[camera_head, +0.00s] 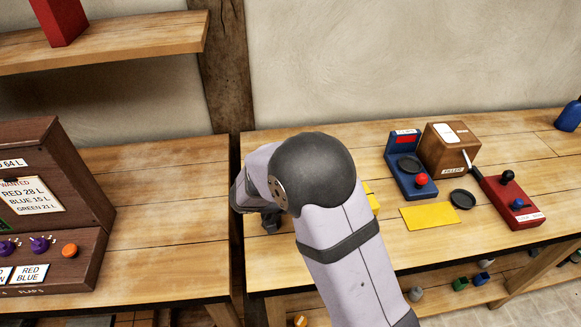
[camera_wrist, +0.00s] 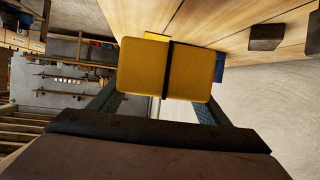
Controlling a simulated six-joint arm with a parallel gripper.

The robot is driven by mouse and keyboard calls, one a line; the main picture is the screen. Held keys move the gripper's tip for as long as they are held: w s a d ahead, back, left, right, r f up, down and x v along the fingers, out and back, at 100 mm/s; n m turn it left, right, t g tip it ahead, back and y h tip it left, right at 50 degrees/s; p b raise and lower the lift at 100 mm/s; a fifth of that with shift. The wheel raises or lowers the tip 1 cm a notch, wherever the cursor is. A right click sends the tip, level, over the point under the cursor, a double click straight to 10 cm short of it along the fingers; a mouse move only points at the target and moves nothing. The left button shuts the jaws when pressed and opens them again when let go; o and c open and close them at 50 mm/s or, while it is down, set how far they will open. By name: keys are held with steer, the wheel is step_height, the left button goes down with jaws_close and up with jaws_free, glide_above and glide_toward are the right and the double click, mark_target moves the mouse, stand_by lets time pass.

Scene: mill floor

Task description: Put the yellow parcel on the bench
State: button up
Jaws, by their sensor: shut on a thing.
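The yellow parcel (camera_wrist: 143,70), a rounded block with a dark strap, fills the middle of the wrist view. My gripper (camera_wrist: 162,88) is shut on it, with one finger at each side. The bench (camera_head: 300,255) is the wooden table on the right in the head view; its planks also show in the wrist view (camera_wrist: 200,18). In the head view my arm hides the gripper's jaws and most of what is behind it. A yellow edge shows just right of the arm there; I cannot tell if it is the parcel.
On the bench stand a blue device (camera_head: 405,180), a brown box (camera_head: 448,150), a red lever unit (camera_head: 515,203), a dark round dish (camera_head: 462,199) and a flat yellow sheet (camera_head: 430,216). A brown control panel (camera_head: 45,215) stands on the left table. Bare planks lie at the bench's front.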

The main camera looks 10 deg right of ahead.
steer(key=shift+w+a+f+t, duration=0.15)
steer(key=shift+a+t, duration=0.15)
steer(key=shift+a, duration=0.2)
steer(key=s+a+n+t+y+b, duration=0.1)
steer(key=a+n+t+y+b, duration=0.2)
steer(key=a+n+y, duration=0.6)
steer(key=s+a+n+t+y+b, duration=0.1)
steer(key=a+n+t+y+b, duration=0.2)
steer(key=a, duration=3.7)
steer(key=n+t+y, duration=0.4)
steer(key=n+y, duration=0.2)
steer(key=n, duration=0.3)
steer(key=shift+s+r+y, duration=0.15)
steer(key=shift+r+y, duration=0.2)
steer(key=shift+y, duration=0.05)
steer(key=shift+f+b, duration=0.85)
steer(key=shift+f, duration=4.15)
steer(key=shift+f, duration=0.1)
